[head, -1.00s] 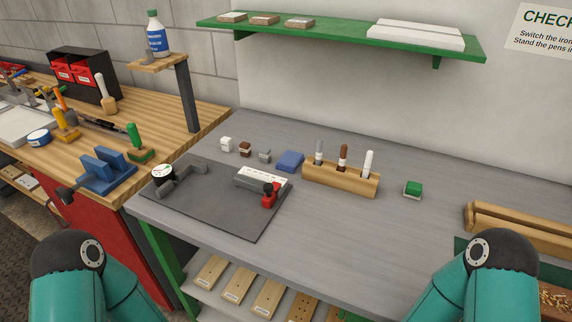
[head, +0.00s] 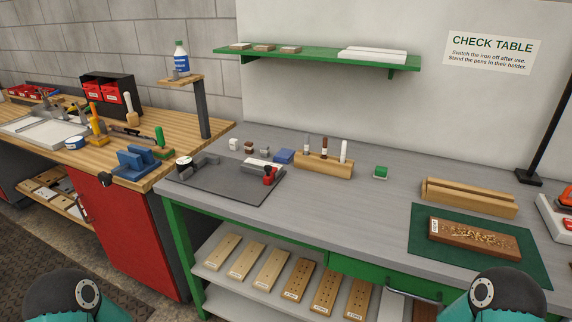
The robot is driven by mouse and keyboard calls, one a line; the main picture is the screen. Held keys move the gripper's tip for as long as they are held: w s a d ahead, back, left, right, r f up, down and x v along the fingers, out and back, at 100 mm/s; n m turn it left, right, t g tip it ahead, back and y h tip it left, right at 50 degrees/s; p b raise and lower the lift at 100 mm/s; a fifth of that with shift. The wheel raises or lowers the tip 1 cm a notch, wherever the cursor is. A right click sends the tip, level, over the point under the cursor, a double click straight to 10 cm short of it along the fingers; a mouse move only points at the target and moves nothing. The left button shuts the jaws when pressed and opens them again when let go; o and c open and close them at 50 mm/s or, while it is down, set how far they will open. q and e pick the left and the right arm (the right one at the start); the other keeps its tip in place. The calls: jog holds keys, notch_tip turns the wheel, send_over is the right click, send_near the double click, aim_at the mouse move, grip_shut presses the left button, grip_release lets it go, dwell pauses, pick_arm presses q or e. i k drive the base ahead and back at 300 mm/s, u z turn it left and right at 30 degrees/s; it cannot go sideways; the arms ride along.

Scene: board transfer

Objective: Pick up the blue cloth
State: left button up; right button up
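Neither gripper is in the picture, and nothing of mine is near the cloth.
A carved board (head: 474,240) lies on a green mat (head: 423,245). The table's front middle is clear.

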aim_at(284, 156)
jog(key=z, duration=1.1)
jog(key=i, duration=0.1)
jog(key=u, duration=3.1)
jog(key=i, duration=1.6)
jog(key=u, duration=0.85)
jog(key=i, duration=0.25)
jog(key=z, duration=3.1)
jog(key=i, duration=0.55)
jog(key=z, duration=0.15)
